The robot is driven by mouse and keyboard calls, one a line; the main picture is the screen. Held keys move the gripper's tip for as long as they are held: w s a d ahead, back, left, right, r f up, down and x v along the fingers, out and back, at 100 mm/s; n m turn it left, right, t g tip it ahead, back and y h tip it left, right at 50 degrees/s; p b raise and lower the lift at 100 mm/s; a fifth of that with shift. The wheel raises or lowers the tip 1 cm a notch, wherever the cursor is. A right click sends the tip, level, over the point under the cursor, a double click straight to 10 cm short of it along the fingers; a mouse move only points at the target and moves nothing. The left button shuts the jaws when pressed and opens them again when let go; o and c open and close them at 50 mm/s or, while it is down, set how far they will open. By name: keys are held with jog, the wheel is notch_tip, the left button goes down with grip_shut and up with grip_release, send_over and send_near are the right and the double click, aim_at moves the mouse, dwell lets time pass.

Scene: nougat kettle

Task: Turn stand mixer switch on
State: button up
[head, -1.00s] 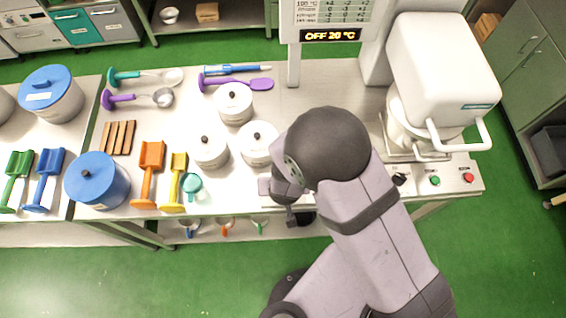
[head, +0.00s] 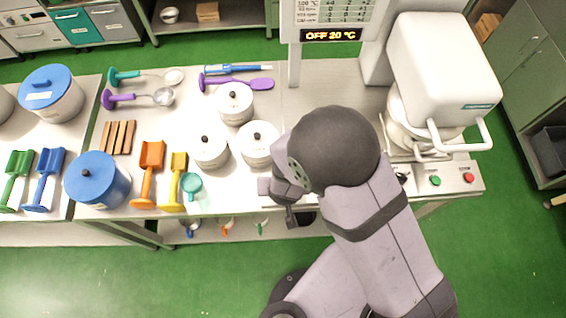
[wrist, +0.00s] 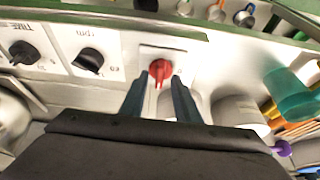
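The stand mixer (head: 440,70) is a white machine at the right of the bench in the head view. In the wrist view a red rotary switch (wrist: 160,71) sits on a pale plate on a white panel. My gripper (wrist: 161,78) is open, with its two dark fingers on either side of the red switch. I cannot tell whether they touch it. Black knobs marked rpm (wrist: 88,60) and TIME (wrist: 24,52) lie to the left of the switch. In the head view my arm hides the fingers and the red switch.
Lidded white pots (head: 258,143) stand left of my arm. A green button (head: 435,181) and a red button (head: 468,178) are on the bench front below the mixer. A display (head: 330,35) reads OFF 20 °C. Scoops and blue-lidded pots fill the left.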

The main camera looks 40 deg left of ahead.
jog(key=shift+v, duration=3)
jog(key=shift+w, duration=0.15)
jog(key=w+d+r+m+g+b, duration=0.1)
jog(key=w+d+r+m+b, duration=0.15)
jog(key=w+d, duration=0.4)
jog(key=w+d+r+m+g+b, duration=0.1)
jog(key=w+d+m+b, duration=0.15)
jog(key=w+d, duration=0.45)
jog(key=s+d+m+h+b, duration=0.1)
jog(key=s+d+m+b, duration=0.1)
jog(key=d, duration=0.9)
jog(key=s+d+m+g+h+b, duration=0.1)
jog(key=s+d+h+b, duration=0.1)
jog(key=d, duration=1)
jog(key=shift+s+r+m, duration=0.3)
jog(key=shift+r+m, duration=0.1)
jog(key=shift+r, duration=0.1)
